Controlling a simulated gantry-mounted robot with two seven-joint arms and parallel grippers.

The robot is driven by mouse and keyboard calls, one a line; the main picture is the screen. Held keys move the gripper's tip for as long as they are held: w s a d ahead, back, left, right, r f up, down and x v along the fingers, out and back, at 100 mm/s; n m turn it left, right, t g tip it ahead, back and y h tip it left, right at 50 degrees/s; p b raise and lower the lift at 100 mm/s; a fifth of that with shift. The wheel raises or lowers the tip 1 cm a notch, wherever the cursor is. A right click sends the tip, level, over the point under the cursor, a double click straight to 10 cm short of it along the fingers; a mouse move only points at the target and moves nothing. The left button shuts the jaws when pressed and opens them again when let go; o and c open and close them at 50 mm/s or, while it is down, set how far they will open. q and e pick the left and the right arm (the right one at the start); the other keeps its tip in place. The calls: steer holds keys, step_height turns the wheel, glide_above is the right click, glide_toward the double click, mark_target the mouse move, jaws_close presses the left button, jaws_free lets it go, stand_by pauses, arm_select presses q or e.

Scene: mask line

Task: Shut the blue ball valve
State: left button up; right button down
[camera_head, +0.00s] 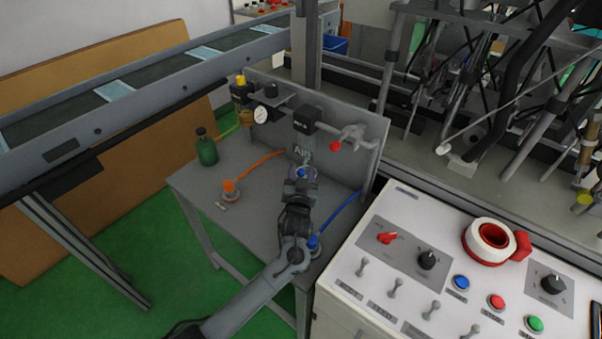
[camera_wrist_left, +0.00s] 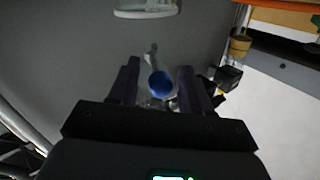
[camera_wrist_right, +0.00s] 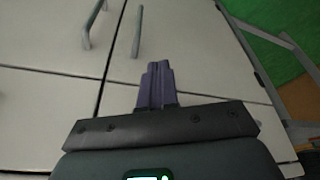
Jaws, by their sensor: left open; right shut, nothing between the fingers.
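The blue ball valve shows as a round blue part (camera_wrist_left: 161,84) with a pale metal piece beside it in the left wrist view. In the head view its blue part (camera_head: 302,172) is at the panel stand below the AIR label, largely hidden by my left gripper (camera_head: 301,178). My left gripper is open, and in the left wrist view its two dark fingers (camera_wrist_left: 158,88) stand one on each side of the blue part. I cannot tell whether they touch it. My right gripper (camera_wrist_right: 157,84) is shut and empty, over white cabinet doors; it is outside the head view.
An orange fitting (camera_head: 229,186) with a hose and a green bottle (camera_head: 206,149) stand on the grey table (camera_head: 190,182). A blue hose (camera_head: 342,217) runs right of my left arm. A gauge (camera_head: 260,114) and red-knobbed valve (camera_head: 335,146) sit above. A control console (camera_head: 410,230) is at right.

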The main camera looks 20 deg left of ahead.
arm_select(q)
steer(key=shift+r, duration=0.15)
steer(key=shift+r, duration=0.3)
step_height(320, 180, up, 4)
steer(key=shift+d+p, duration=0.1)
steer(key=shift+p, duration=1.1)
steer(key=s+d+r+p, duration=0.3)
steer(key=d+r, duration=0.3)
steer(key=d, duration=0.5)
steer(key=shift+s, duration=0.1)
steer(key=shift+c, duration=0.4)
